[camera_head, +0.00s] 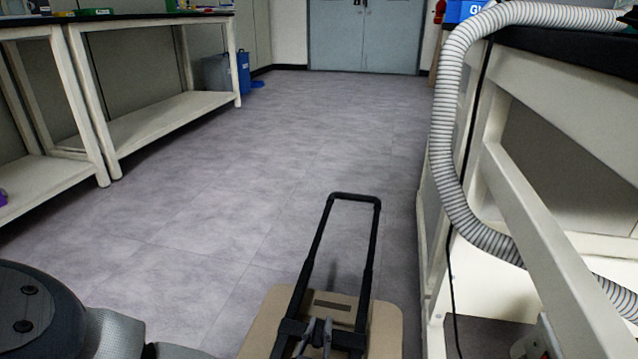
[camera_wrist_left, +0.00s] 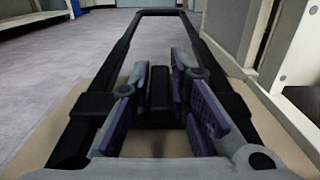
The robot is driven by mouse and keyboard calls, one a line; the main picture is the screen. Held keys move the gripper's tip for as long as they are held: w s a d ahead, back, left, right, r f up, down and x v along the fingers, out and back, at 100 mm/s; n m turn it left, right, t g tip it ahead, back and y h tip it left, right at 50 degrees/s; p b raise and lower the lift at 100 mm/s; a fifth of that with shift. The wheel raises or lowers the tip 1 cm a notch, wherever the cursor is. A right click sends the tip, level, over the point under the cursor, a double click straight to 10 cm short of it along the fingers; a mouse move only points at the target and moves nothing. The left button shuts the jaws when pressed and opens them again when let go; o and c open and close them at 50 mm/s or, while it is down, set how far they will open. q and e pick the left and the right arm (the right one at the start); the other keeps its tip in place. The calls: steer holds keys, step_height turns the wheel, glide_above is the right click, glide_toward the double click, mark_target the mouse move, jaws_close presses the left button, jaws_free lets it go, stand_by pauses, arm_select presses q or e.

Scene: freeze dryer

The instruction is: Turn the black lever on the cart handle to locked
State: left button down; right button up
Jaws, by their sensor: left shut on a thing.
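The cart has a flat tan platform (camera_head: 385,325) and a tall black U-shaped handle (camera_head: 355,197); the handle also shows in the left wrist view (camera_wrist_left: 157,13). My left gripper (camera_head: 318,330) is low between the handle's two posts, near the handle's base. In the left wrist view, my left gripper (camera_wrist_left: 160,85) has its fingers on both sides of the small upright black lever (camera_wrist_left: 159,92) and is shut on it. The lever's lower end and pivot are hard to make out. In the head view my gripper hides the lever. My right gripper is not in view.
A white bench frame (camera_head: 530,225) with a ribbed grey hose (camera_head: 445,130) stands close on the right. White benches (camera_head: 165,118) line the left. The grey floor (camera_head: 290,130) between them is clear up to the blue-grey doors (camera_head: 365,35).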

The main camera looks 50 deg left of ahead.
arm_select(q)
steer(key=shift+w+d+f+n+g+y+b, duration=0.1)
steer(key=shift+w+n+g+y+b, duration=0.05)
steer(key=shift+n+g+y+b, duration=0.6)
steer(key=shift+w+n+g+y+b, duration=0.1)
steer(key=shift+n+g+y+b, duration=0.55)
steer(key=shift+g+b, duration=0.15)
steer(key=shift+d+n+g+y+b, duration=0.1)
steer(key=shift+n+g+y+b, duration=0.2)
steer(key=shift+n+g+y, duration=0.45)
steer(key=shift+w+n+g+y, duration=0.1)
steer(key=shift+n+g+y, duration=0.25)
steer(key=shift+n+g, duration=0.75)
steer(key=shift+d+g, duration=0.1)
steer(key=shift+g, duration=0.4)
steer(key=c, duration=1.6)
jaws_free()
steer(key=shift+o, duration=0.2)
steer(key=v, duration=1.2)
